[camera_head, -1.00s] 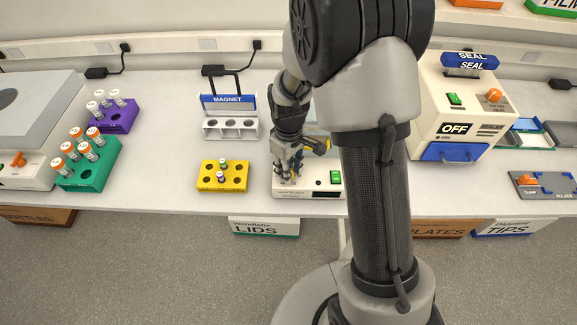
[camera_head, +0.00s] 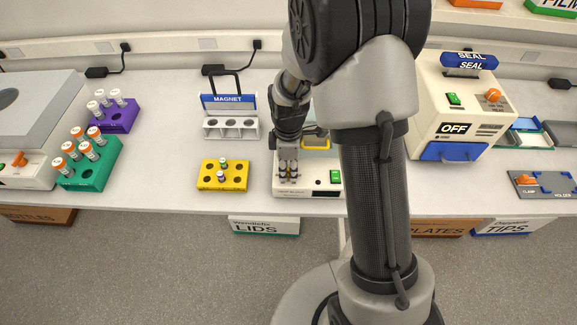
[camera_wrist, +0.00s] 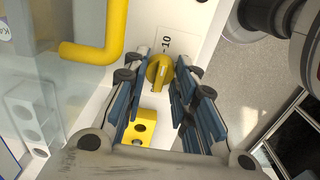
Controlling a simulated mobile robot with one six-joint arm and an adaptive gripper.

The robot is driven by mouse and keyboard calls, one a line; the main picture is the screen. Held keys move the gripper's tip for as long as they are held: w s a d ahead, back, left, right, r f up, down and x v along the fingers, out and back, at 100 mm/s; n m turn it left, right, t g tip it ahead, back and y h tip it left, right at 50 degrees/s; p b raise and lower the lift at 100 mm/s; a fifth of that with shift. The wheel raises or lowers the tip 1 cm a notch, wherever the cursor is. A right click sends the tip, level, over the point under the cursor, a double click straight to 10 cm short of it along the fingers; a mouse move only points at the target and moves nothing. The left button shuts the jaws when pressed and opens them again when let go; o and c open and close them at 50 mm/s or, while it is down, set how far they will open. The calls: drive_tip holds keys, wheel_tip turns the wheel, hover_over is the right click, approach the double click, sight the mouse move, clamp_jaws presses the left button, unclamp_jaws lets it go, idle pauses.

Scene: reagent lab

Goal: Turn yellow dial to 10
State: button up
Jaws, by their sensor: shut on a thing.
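The yellow dial (camera_wrist: 160,72) is on the white front of a device (camera_head: 310,191), with a printed "10" (camera_wrist: 162,42) just beyond it in the wrist view. My gripper (camera_wrist: 162,76) is shut on the dial, with its blue-padded fingers on either side. In the head view my gripper (camera_head: 288,172) points down at the device's front left, and I cannot clearly make out the dial there. I cannot tell exactly which mark the dial points to.
A yellow bent handle (camera_wrist: 112,40) is close beside the fingers. A green switch (camera_head: 335,177) is right of my gripper. A sealer (camera_head: 462,110) stands right.

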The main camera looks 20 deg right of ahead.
sight(288, 169)
idle(0.5)
drive_tip(key=o, duration=1.1)
drive_tip(key=shift+r, duration=6)
